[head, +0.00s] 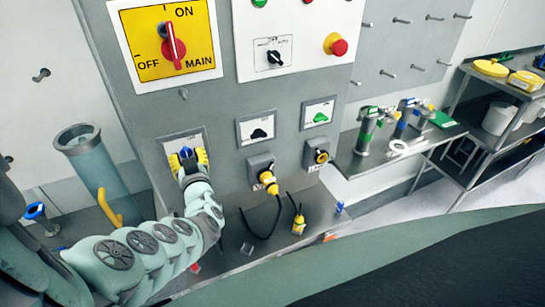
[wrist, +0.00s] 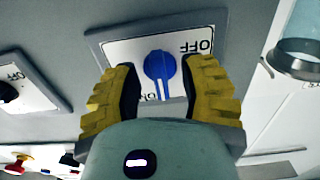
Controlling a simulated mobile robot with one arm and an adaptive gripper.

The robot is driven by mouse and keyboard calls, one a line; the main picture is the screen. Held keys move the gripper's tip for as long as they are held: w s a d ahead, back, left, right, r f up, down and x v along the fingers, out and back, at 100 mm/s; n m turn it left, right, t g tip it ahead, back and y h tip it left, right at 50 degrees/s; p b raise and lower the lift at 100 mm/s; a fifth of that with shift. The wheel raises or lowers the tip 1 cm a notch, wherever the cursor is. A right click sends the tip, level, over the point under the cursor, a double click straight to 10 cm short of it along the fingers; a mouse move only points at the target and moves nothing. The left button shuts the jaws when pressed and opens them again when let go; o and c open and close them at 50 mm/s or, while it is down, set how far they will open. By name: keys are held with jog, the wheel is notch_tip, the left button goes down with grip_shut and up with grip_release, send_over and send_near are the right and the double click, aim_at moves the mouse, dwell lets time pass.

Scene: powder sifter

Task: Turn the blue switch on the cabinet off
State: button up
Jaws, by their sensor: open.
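The blue switch (wrist: 160,68) is a round knob with a narrow handle on a white plate (wrist: 120,50) of the grey cabinet (head: 225,115). In the wrist view the word OFF stands upside down at the plate's right. My gripper (wrist: 165,85) has yellow ribbed fingers, open, one on each side of the blue switch, with gaps to it. In the head view my gripper (head: 187,158) is right at the plate and the blue switch (head: 186,153) shows small between the fingers. Part of the plate is hidden behind the fingers.
A black switch (head: 261,133) and a green switch (head: 320,117) sit to the right. Below them are sockets, one with a yellow plug (head: 268,181) and hanging cable. A red main switch (head: 173,46) is above. A clear cylinder (head: 92,170) stands at the left.

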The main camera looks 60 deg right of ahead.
jog(key=shift+o, duration=0.3)
jog(key=shift+d, duration=0.1)
grip_shut()
